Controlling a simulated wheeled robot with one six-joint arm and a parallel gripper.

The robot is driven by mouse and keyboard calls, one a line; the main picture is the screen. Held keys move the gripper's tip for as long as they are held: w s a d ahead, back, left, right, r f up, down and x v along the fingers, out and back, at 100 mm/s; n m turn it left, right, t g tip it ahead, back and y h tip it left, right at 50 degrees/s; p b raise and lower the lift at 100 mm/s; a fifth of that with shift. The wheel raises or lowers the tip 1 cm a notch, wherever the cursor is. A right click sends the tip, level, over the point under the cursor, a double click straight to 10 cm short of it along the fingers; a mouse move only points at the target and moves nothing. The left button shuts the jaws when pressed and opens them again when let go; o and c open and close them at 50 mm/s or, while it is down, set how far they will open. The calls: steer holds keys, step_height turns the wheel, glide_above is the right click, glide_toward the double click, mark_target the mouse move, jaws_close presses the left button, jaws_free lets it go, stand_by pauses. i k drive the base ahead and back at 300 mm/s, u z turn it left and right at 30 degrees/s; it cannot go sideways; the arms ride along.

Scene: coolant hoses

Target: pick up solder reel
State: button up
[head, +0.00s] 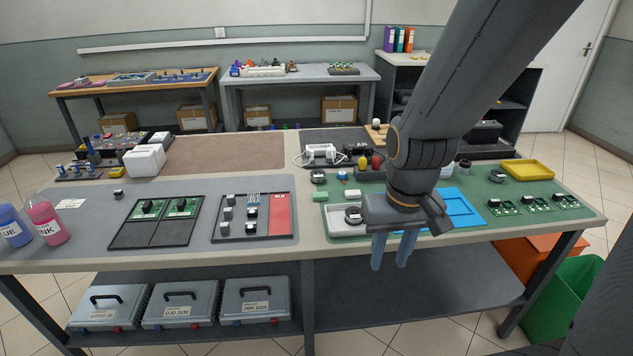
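My gripper (391,262) hangs in front of the bench's front edge, its two blue fingers pointing down. The fingers are apart with nothing visible between them. A dark, round, reel-like item (353,215) lies in a pale grey tray (345,235) on the green mat, left of and behind my gripper. Two similar small round items, one at the mat's back left (318,177) and one near the yellow tray (497,176), are also on the bench. They are too small to tell which is the solder reel. My arm hides part of the mat's middle.
A black sectioned tray (282,238) lies to the left. A lower shelf (420,296) runs under the bench.

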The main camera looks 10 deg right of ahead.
mark_target(318, 175)
steer(key=u, duration=0.55)
steer(key=k, duration=1.2)
steer(key=z, duration=0.15)
steer(key=i, duration=0.5)
steer(key=z, duration=1)
steer(key=i, duration=1.3)
steer(key=u, duration=1.1)
steer(key=i, duration=0.55)
steer(key=u, duration=0.6)
